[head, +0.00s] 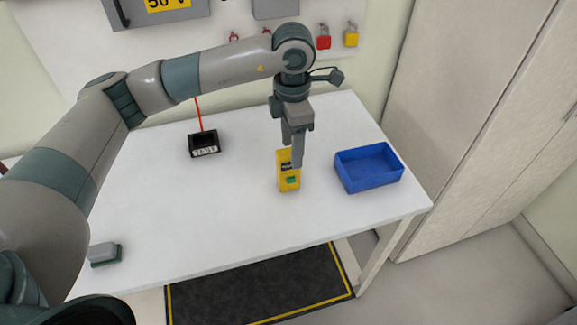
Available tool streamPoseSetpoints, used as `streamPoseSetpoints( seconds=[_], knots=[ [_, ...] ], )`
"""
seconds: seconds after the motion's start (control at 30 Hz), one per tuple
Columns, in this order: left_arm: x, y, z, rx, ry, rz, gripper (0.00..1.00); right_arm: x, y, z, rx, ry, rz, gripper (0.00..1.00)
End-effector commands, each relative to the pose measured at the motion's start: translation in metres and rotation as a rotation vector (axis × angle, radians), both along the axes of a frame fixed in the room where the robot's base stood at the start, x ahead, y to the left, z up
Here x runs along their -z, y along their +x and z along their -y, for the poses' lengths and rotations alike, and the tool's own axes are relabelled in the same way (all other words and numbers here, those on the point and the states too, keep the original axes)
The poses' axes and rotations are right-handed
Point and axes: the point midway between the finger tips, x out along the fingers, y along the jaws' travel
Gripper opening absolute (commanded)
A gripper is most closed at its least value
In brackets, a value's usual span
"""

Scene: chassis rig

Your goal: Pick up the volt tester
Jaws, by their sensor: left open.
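The volt tester (289,184) is a yellow block with a dark patch and a green patch on its face, lying on the white table. My left gripper (294,158) points down right over it, and its fingers hide part of the tester's upper half. The fingers look apart, and I cannot tell whether they touch the tester. My right gripper is not in the picture.
A blue tray (368,168) stands right of the tester. A black box (204,144) with a label and a red cord is to the left. A grey-green block (104,253) lies at the front left. Red (323,38) and yellow (351,36) padlocks hang on the back panel.

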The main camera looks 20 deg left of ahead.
Motion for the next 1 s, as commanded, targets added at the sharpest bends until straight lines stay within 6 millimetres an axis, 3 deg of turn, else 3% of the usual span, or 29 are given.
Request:
streamPoseSetpoints(
  seconds=[0.57,1.0],
  knots=[
    [0.009,0.000,-0.001,-0.001,0.000,-0.001,0.50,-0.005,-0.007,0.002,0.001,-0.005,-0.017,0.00],
    [0.053,-0.001,-0.008,-0.001,0.000,-0.002,0.50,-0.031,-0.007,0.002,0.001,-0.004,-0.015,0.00]
  ],
)
